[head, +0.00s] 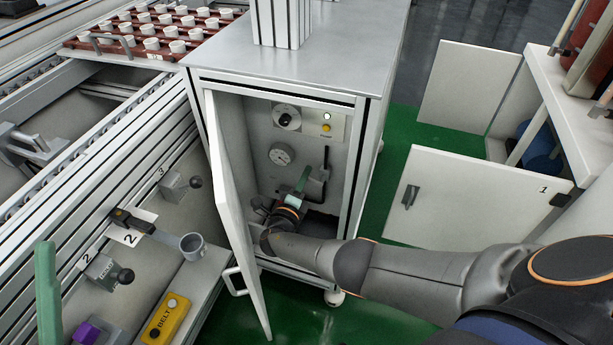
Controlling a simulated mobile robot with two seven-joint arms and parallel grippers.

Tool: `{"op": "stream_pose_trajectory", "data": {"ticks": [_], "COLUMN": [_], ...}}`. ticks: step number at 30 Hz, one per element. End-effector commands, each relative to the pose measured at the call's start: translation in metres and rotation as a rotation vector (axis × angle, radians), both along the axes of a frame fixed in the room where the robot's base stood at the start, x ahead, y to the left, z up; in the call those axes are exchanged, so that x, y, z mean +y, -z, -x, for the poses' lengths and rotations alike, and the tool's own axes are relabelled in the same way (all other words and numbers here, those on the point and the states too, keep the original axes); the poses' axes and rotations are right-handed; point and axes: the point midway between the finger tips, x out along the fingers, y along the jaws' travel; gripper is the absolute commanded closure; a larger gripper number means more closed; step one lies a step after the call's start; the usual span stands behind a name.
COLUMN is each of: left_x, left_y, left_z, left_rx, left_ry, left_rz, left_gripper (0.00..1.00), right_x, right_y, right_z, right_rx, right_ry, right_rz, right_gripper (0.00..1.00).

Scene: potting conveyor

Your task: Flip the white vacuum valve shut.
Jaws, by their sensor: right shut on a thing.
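My right gripper (300,182) reaches into the open white cabinet, low in front of its back panel. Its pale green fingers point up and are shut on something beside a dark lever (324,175). The fingers and wrist hide most of what they hold. The white vacuum valve cannot be made out clearly; it appears to be at the fingers, largely hidden. A green upright bar (46,295) at the lower left edge looks like a finger of my left gripper; its opening cannot be judged.
The cabinet door (232,215) stands open just left of my right arm. The panel holds a gauge (281,154), a dial (287,117) and an orange button (326,128). A grey cup (193,247) and yellow BELT box (166,319) are at left. Another white door (470,195) stands right.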

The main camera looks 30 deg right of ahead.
Motion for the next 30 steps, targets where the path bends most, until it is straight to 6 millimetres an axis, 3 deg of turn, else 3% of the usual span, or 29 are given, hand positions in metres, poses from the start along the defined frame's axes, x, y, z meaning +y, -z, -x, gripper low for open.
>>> {"op": "stream_pose_trajectory", "data": {"ticks": [12,30], "left_x": [-0.001,-0.002], "left_y": [0.011,0.012], "left_z": [-0.001,-0.001], "left_rx": [0.01,0.009], "left_ry": [0.011,0.014], "left_rz": [0.004,0.003], "left_gripper": [0.51,0.51], "right_x": [0.002,0.002], "right_y": [0.013,0.016], "right_z": [-0.001,0.0], "right_rx": [0.189,0.236], "right_ry": [0.0,0.001], "right_rz": [0.159,0.197], "right_gripper": [1.0,1.0]}}
